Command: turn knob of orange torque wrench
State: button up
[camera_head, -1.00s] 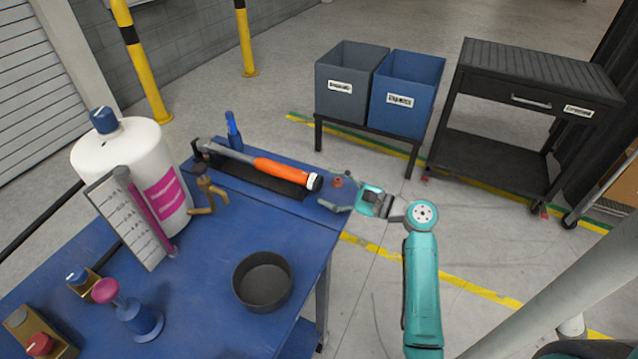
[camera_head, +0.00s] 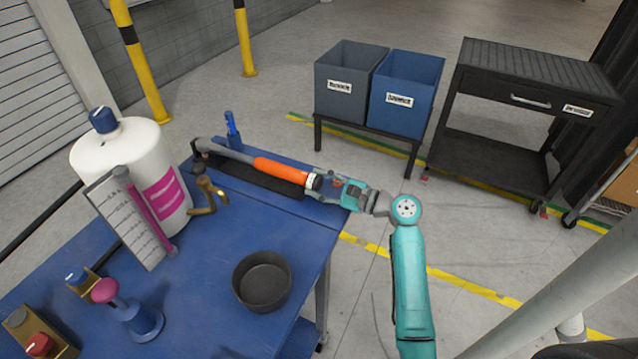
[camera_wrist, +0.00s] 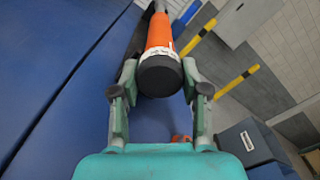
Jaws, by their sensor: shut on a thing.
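The orange torque wrench (camera_head: 280,170) lies in a black holder on the blue table, its grey shaft pointing to the back left. Its black end knob faces my gripper. In the wrist view the knob (camera_wrist: 160,76) is between the two fingers, with the orange handle (camera_wrist: 160,30) and a white scale band behind it. My gripper (camera_head: 322,184) reaches in from the right at the table's edge. In the wrist view its fingers (camera_wrist: 160,92) are closed against both sides of the knob. The knob's underside is hidden.
A small red part (camera_wrist: 181,138) sits below the knob, near the right finger. A black round bowl (camera_head: 262,282), a brass hook-shaped part (camera_head: 208,196) and a white bottle (camera_head: 130,165) stand on the table (camera_head: 215,245). Grey and blue bins (camera_head: 402,100) stand behind.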

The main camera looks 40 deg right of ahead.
jog(key=shift+n, duration=0.3)
jog(key=n, duration=0.4)
jog(key=shift+n, duration=2.5)
jog(key=o, duration=1.1)
jog(key=shift+o, duration=0.2)
jog(key=v, duration=1.2)
jog(key=shift+r, duration=0.1)
